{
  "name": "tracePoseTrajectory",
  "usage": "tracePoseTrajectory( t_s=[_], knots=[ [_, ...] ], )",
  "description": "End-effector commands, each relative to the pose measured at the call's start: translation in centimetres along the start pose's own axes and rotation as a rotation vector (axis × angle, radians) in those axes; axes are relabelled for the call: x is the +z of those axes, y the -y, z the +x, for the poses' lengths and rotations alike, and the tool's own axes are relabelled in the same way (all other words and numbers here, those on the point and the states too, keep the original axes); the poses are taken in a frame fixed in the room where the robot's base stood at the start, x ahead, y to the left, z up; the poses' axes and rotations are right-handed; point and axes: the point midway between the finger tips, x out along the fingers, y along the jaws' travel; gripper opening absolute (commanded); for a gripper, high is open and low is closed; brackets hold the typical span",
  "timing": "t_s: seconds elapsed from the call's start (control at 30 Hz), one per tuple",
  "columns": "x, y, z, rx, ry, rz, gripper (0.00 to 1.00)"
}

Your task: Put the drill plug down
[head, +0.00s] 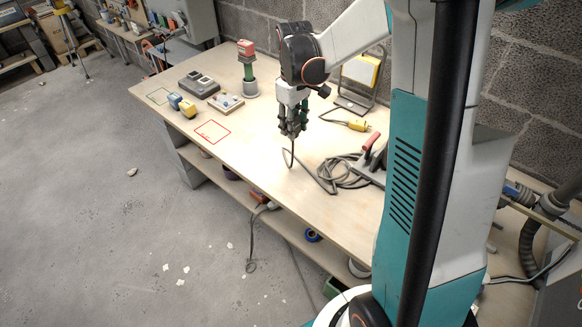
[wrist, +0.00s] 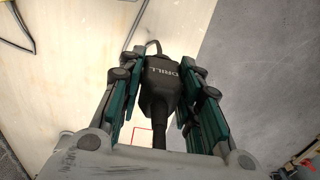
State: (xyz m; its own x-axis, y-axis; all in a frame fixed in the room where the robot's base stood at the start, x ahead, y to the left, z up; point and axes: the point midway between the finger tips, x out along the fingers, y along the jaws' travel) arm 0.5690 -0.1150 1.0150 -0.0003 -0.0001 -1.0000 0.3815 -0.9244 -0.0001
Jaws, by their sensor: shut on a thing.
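The drill plug (wrist: 162,84) is a dark plug with DRILL lettered on it in the wrist view. My gripper (head: 292,131) is shut on it, with green-sided fingers (wrist: 162,72) on both sides of the plug. In the head view the gripper hangs above the workbench (head: 262,140), and the fingers mostly hide the plug. Its dark cord (head: 291,156) drops to the bench and runs right into a loose coil (head: 340,177). A red outlined rectangle (head: 212,131) lies on the bench to the left of the gripper. It also shows in the wrist view (wrist: 143,129).
The front-centre bench is clear.

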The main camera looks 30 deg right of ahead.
Motion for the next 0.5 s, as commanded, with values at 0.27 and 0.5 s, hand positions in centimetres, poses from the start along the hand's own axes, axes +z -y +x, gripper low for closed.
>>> tracePoseTrajectory(
  t_s=[0.27, 0.5],
  knots=[
    [0.0, 0.0, 7.4, 0.000, -0.001, 0.001, 0.00],
    [-0.1, 0.0, 12.4, 0.000, -0.001, 0.002, 0.00]
  ],
)
